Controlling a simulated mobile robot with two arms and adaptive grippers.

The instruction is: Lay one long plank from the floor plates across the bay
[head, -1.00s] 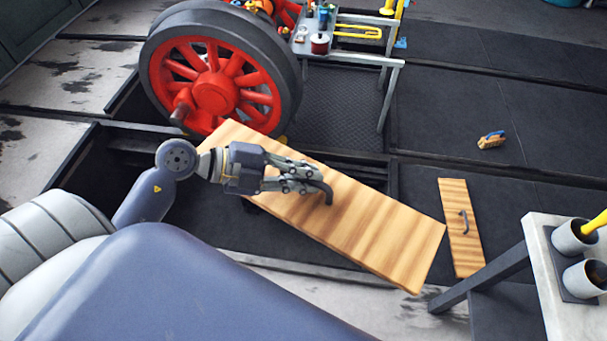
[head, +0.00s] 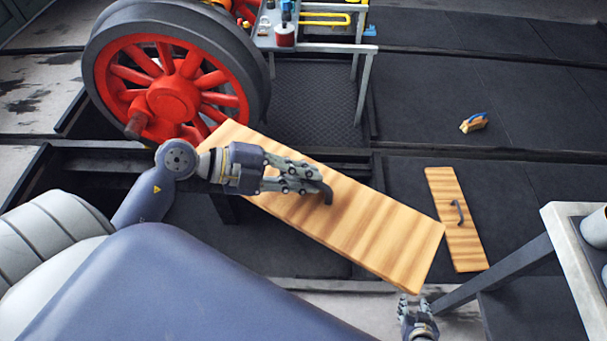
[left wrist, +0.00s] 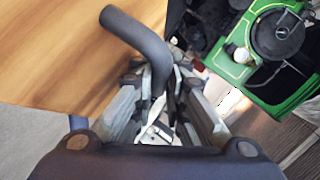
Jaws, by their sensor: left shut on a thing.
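My left gripper (head: 318,188) is shut on the dark curved handle of a long striped wooden plank (head: 375,230). The handle (left wrist: 145,38) runs between its fingers in the left wrist view. The plank slants from the red wheel at upper left to lower right, over the dark bay (head: 285,235). It looks held up, but I cannot tell its height or whether an end touches anything. A shorter plank (head: 450,195) with a handle lies on the dark floor plates (head: 540,200) to the right. My right gripper (head: 415,303) shows at the bottom edge, near the long plank's lower end; its fingers are unclear.
A large red spoked wheel (head: 173,97) stands at upper left. A metal stand (head: 320,43) with tools is beside it. A brush (head: 474,123) lies on the floor plates. A white-topped table (head: 575,260) with cups is at lower right. The floor plates at upper right are mostly clear.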

